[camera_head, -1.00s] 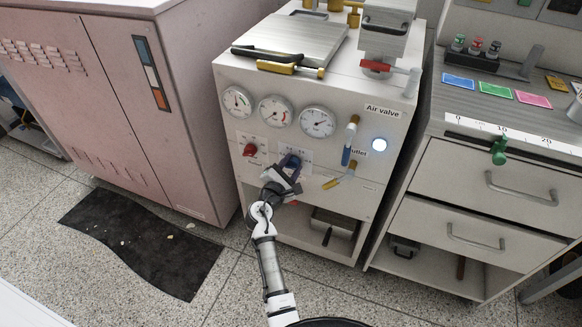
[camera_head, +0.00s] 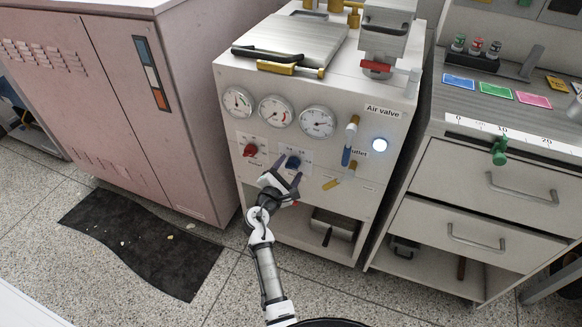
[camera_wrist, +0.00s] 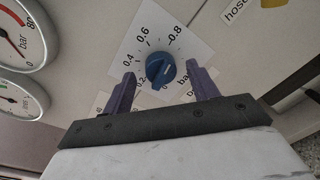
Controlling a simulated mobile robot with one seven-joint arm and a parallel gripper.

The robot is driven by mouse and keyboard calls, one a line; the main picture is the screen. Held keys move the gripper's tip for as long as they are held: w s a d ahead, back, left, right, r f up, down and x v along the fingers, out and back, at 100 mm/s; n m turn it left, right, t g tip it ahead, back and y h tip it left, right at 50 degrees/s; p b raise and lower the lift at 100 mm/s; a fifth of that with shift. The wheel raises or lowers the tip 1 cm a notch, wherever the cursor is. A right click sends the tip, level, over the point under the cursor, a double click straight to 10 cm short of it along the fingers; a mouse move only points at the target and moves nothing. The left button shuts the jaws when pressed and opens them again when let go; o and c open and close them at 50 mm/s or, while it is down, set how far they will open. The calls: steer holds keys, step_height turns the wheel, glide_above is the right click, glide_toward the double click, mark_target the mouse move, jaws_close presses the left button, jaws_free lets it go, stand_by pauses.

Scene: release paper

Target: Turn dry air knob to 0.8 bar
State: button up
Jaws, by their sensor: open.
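A blue knob (camera_head: 293,162) sits on the front panel of the white cabinet, below the right gauge (camera_head: 317,121). In the wrist view the blue knob (camera_wrist: 160,70) sits on a white scale card (camera_wrist: 152,35) marked 0.4, 0.6 and 0.8. My gripper (camera_head: 288,180) is open just below and in front of the knob. In the wrist view its two dark fingers stand on either side of the knob, with visible gaps.
A red knob (camera_head: 250,150) is to the left on the same panel. Yellow and blue valve handles (camera_head: 349,147) and a lower yellow handle (camera_head: 333,183) are to the right. A lit round button (camera_head: 379,145) is beyond them.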

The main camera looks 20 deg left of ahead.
steer(key=s, duration=1.2)
steer(key=shift+a+r+b, duration=0.3)
steer(key=shift+a+b, duration=0.1)
steer(key=shift+b, duration=0.05)
